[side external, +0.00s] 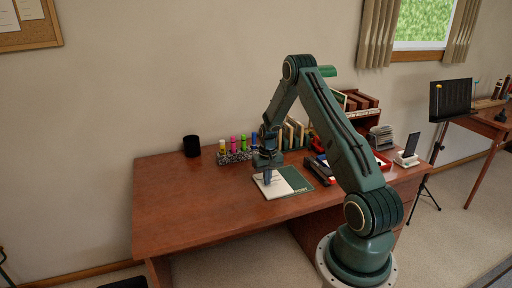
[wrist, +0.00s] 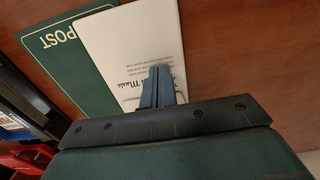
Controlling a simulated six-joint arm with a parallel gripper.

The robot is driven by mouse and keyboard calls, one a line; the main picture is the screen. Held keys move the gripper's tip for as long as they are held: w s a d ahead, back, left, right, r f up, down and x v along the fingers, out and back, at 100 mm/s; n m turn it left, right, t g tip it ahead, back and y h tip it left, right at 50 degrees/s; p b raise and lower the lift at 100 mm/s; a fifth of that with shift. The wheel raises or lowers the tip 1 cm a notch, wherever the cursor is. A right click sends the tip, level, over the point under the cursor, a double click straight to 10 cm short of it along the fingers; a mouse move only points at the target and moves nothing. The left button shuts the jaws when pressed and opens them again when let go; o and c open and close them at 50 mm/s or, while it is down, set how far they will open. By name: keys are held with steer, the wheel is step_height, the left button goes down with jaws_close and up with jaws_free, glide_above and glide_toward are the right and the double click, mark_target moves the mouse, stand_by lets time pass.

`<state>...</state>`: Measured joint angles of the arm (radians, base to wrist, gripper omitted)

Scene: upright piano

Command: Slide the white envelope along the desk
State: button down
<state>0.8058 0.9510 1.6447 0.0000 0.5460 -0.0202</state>
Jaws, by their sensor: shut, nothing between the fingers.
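The white envelope (wrist: 130,45) lies flat, partly over a green mat marked POST (wrist: 65,50). In the side external view the envelope (side external: 270,186) lies at the left part of the green mat (side external: 299,181) on the brown desk (side external: 190,212). My gripper (wrist: 163,72) is shut and empty, pointing down over the envelope's printed text. In the side external view my gripper (side external: 267,181) is low at the envelope; whether the fingertips touch it I cannot tell. The near part of the envelope is hidden by my gripper in the wrist view.
A black cup (side external: 191,146) and a rack of colourful markers (side external: 237,147) stand at the back of the desk. Upright books or files (side external: 293,133) and a red tray (side external: 382,161) are to the right. The desk left of the envelope is clear.

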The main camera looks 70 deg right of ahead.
mark_target(275, 183)
steer(key=shift+f, duration=0.2)
steer(key=shift+s+d, duration=0.1)
steer(key=shift+d, duration=0.05)
steer(key=shift+s+d+r, duration=0.1)
steer(key=shift+s+d, duration=0.25)
steer(key=shift+d, duration=0.1)
steer(key=shift+s+d, duration=0.1)
stand_by(0.6)
steer(key=shift+s+d, duration=0.35)
steer(key=shift+d, duration=0.1)
steer(key=shift+s+d+f, duration=0.1)
steer(key=shift+s+f, duration=0.05)
steer(key=shift+f, duration=0.05)
steer(key=shift+s+d, duration=0.1)
steer(key=shift+s+d+r, duration=0.1)
steer(key=shift+s+d, duration=0.2)
steer(key=shift+d, duration=0.1)
